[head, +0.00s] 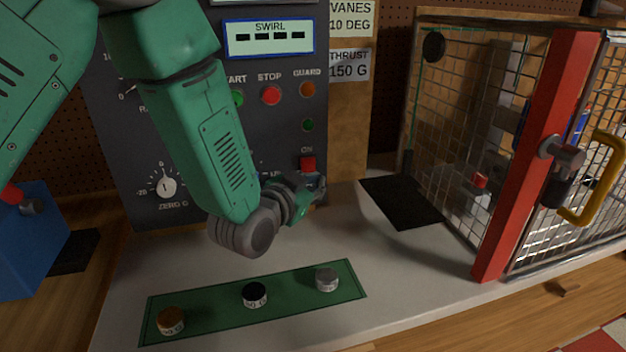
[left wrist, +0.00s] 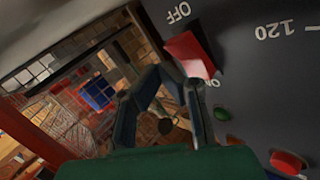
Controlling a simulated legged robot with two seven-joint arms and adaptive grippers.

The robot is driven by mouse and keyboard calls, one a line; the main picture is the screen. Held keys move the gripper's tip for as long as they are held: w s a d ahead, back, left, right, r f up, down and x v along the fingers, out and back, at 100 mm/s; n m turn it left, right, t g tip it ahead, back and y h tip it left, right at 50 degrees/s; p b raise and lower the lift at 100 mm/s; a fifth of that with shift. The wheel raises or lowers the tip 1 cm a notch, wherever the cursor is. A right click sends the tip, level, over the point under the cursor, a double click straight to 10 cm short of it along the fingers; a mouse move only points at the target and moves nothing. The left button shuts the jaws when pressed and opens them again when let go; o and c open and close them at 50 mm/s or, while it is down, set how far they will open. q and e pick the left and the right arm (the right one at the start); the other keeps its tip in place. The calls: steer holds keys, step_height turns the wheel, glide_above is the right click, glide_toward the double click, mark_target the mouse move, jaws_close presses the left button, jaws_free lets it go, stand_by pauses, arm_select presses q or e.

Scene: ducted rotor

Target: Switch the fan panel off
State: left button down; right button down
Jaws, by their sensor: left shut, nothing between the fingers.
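The fan panel (head: 215,125) is a dark grey upright board with buttons, a dial and labels. Its red power switch (head: 307,163) sits low on the right side, under the word ON. In the left wrist view the red switch (left wrist: 190,54) lies between the OFF and ON labels; I cannot tell for sure which way it is set. My left gripper (head: 318,187) is shut and empty, just below the switch and close to the panel. Its fingers also show in the left wrist view (left wrist: 163,80), beside the switch; contact is unclear. My right gripper is not in view.
A green START button (head: 237,97) and red STOP button (head: 270,95) are higher on the panel. A mesh cage with a red post (head: 530,165) and yellow handle (head: 598,180) stands right. Several small weights lie on a green mat (head: 215,308) in front.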

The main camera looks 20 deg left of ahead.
arm_select(q)
steer(key=shift+a+f, duration=0.1)
steer(key=shift+a, duration=0.4)
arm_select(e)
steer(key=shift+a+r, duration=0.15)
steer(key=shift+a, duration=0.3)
arm_select(q)
steer(key=shift+d, duration=0.1)
steer(key=shift+d, duration=0.45)
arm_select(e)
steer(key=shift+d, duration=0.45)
arm_select(q)
steer(key=shift+a, duration=0.1)
steer(key=shift+w+a+f, duration=0.1)
steer(key=shift+w+a, duration=0.15)
steer(key=shift+a, duration=0.5)
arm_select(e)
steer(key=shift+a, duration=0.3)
arm_select(q)
steer(key=shift+d, duration=0.2)
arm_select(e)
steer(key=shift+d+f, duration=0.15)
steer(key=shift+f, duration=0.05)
arm_select(q)
steer(key=shift+w+a+f, duration=0.1)
steer(key=shift+w+a, duration=0.1)
steer(key=shift+a, duration=0.1)
steer(key=shift+d, duration=0.1)
